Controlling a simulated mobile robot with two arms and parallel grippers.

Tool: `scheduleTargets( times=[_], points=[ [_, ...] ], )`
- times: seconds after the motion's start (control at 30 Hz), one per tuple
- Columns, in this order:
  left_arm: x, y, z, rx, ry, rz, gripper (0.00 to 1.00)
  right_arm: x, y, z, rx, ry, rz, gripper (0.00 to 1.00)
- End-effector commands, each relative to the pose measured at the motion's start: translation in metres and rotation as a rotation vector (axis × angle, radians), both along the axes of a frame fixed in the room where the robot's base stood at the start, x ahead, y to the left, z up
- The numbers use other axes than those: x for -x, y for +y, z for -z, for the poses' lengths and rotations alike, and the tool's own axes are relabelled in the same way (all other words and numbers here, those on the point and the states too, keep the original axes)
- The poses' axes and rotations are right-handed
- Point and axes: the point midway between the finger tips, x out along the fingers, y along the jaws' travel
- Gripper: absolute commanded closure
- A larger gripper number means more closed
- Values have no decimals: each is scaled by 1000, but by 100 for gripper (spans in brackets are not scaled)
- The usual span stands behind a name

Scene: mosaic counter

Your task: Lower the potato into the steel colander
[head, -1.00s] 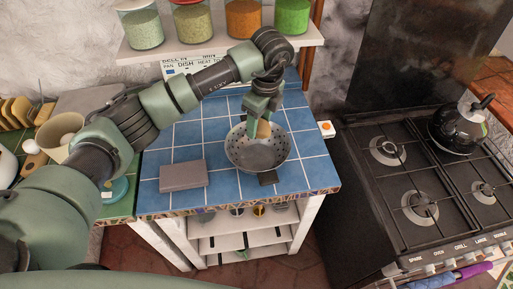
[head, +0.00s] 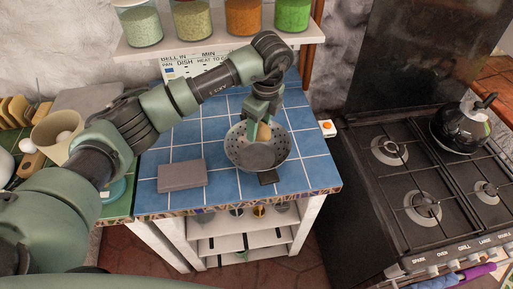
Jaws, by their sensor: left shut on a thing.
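The steel colander (head: 277,154) stands on the blue tiled counter, its dark handle pointing to the front. My left gripper (head: 259,130) comes down from above over the colander's back half. It is shut on the brown potato (head: 264,132), which is partly hidden by the fingers. The potato is at the colander's opening, within its rim as seen from above. I cannot tell whether it touches the colander's inside. My right gripper is not in view.
A grey box (head: 182,176) lies on the blue tiles (head: 218,196) left of the colander. A shelf (head: 215,46) with several jars hangs behind. A black stove (head: 405,180) with a kettle (head: 462,125) stands to the right.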

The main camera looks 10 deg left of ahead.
Motion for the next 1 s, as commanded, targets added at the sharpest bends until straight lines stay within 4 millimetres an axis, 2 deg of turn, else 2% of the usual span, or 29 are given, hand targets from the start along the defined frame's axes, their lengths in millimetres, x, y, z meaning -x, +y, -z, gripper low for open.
scheduleTargets(
  times=[1.0],
  points=[
    [0,0,52,0,0,-1,94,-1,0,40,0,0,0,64]
  ],
)
